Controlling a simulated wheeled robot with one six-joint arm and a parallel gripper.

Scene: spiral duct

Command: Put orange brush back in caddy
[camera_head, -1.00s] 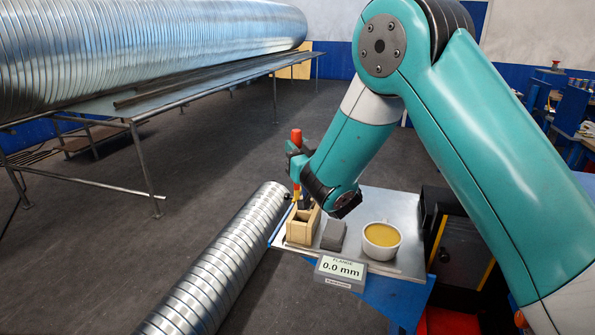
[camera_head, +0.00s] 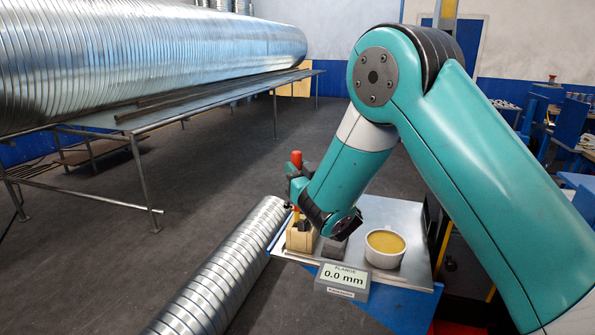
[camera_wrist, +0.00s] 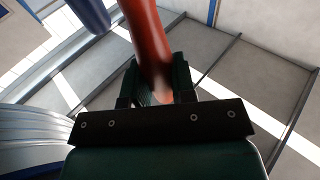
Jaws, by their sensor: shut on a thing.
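The orange brush (camera_head: 297,158) is upright, its red-orange handle sticking up above my gripper (camera_head: 297,190). My gripper is shut on it, and in the wrist view the handle (camera_wrist: 150,45) runs up between the two fingers (camera_wrist: 153,90). The wooden caddy (camera_head: 299,241) stands on the metal tabletop directly below my gripper. The brush's lower end is at the caddy's top opening, partly hidden by my wrist. I cannot tell how deep it is inside.
A grey block (camera_head: 333,249) stands right of the caddy. A white cup (camera_head: 384,249) of yellowish stuff is further right. A display reading 0.0 mm (camera_head: 342,280) sits at the table's front edge. A spiral duct (camera_head: 222,270) lies close on the left.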

